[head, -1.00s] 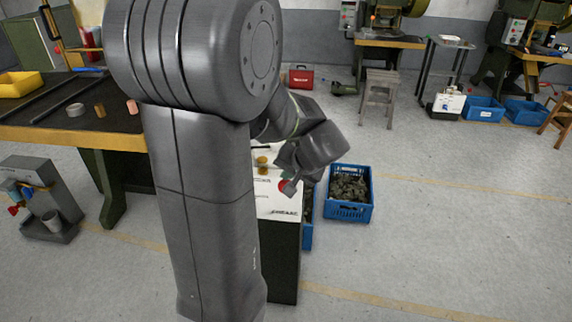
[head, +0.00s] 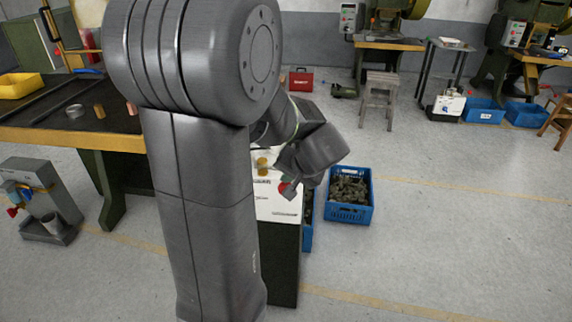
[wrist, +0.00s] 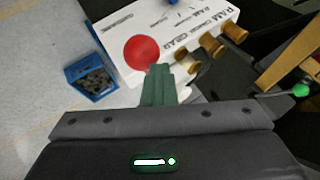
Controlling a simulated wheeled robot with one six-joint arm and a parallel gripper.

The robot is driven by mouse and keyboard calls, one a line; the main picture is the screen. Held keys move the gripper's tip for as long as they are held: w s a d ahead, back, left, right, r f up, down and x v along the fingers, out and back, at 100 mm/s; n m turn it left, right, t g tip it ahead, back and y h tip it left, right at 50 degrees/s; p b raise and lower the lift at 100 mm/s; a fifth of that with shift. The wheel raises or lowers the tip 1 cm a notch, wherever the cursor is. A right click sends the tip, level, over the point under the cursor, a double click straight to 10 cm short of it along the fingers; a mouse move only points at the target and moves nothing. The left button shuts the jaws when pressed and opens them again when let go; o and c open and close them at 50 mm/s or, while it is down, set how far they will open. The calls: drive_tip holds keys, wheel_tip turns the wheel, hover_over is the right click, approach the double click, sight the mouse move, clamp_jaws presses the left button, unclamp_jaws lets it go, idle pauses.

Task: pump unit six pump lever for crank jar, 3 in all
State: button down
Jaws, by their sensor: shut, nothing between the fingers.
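My gripper (wrist: 158,76) shows in the wrist view with its greenish fingers together and nothing between them. It is over the near edge of a white printed unit (wrist: 118,35), just below a red disc (wrist: 141,54). Whether it touches the unit I cannot tell. Several brass knobs (wrist: 211,43) stand along the unit's right side. In the head view my arm hides much of the white unit (head: 277,207). A lever with a green ball (wrist: 301,90) is at the right of the wrist view. I cannot tell which part is the pump lever, and I can pick out no crank jar.
A blue crate of dark parts (head: 348,213) stands on the floor right of the unit. A dark-topped bench (head: 70,138) is at the left, with a grey device with a cup (head: 45,205) on the floor before it.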

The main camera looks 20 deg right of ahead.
wheel_tip(320, 180, up, 7)
drive_tip(key=w+p, duration=0.1)
drive_tip(key=p, duration=0.3)
drive_tip(key=shift+d+p, duration=0.25)
drive_tip(key=shift+p, duration=0.05)
idle(0.4)
drive_tip(key=shift+r, duration=0.1)
drive_tip(key=r+p, duration=0.2)
drive_tip(key=r, duration=0.1)
drive_tip(key=r+p, duration=0.1)
drive_tip(key=r, duration=0.1)
drive_tip(key=shift+w+d, duration=0.2)
drive_tip(key=shift+w, duration=0.05)
drive_tip(key=shift+f, duration=0.1)
idle(2.4)
